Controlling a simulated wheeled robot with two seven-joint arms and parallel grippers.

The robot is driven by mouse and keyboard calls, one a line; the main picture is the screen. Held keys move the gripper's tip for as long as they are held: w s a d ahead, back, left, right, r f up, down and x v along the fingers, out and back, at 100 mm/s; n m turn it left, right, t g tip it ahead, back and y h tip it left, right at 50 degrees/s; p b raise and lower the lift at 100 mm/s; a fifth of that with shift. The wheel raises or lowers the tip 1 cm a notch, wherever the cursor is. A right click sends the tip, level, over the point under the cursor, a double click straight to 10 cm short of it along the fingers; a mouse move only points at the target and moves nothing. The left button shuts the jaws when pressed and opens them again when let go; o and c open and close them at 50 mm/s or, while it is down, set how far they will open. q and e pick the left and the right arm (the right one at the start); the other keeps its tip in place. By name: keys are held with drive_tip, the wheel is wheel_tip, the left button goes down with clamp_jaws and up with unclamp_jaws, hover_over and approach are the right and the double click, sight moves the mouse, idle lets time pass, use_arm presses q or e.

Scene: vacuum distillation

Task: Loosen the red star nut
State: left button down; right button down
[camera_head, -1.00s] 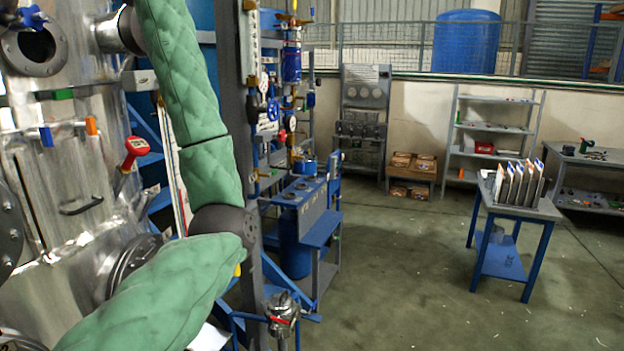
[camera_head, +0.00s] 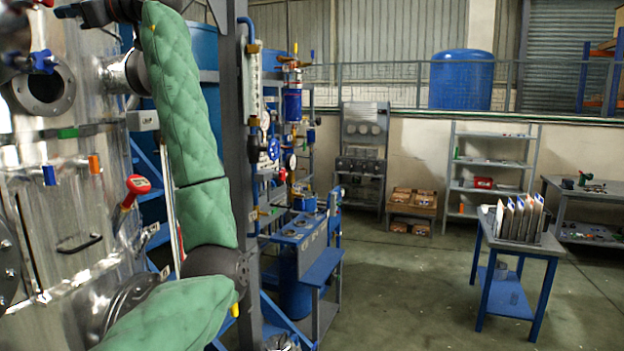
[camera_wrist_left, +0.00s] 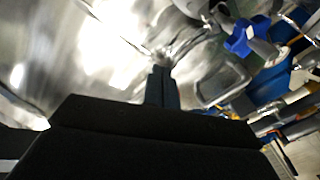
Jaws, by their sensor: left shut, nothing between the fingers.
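My left gripper (camera_head: 66,12) shows dark at the top left of the head view, beside the steel vessel (camera_head: 75,205). In the left wrist view its fingers (camera_wrist_left: 162,87) are together with nothing between them, over blurred shiny metal. A small red part (camera_head: 46,3) is cut off by the top edge of the head view; I cannot tell if it is the red star nut. A blue star nut (camera_head: 43,62) sits below it on the vessel. A blue star nut (camera_wrist_left: 247,37) also shows in the wrist view, right of the fingers. My right gripper is not seen.
A grey upright post (camera_head: 236,150) and piping stand right of my padded left arm. A blue table (camera_head: 545,243) with upright folders, shelves and open floor lie to the right.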

use_arm(q)
drive_tip(key=shift+w+d+r, duration=0.1)
drive_tip(key=shift+w+r, duration=0.2)
drive_tip(key=shift+w, duration=0.3)
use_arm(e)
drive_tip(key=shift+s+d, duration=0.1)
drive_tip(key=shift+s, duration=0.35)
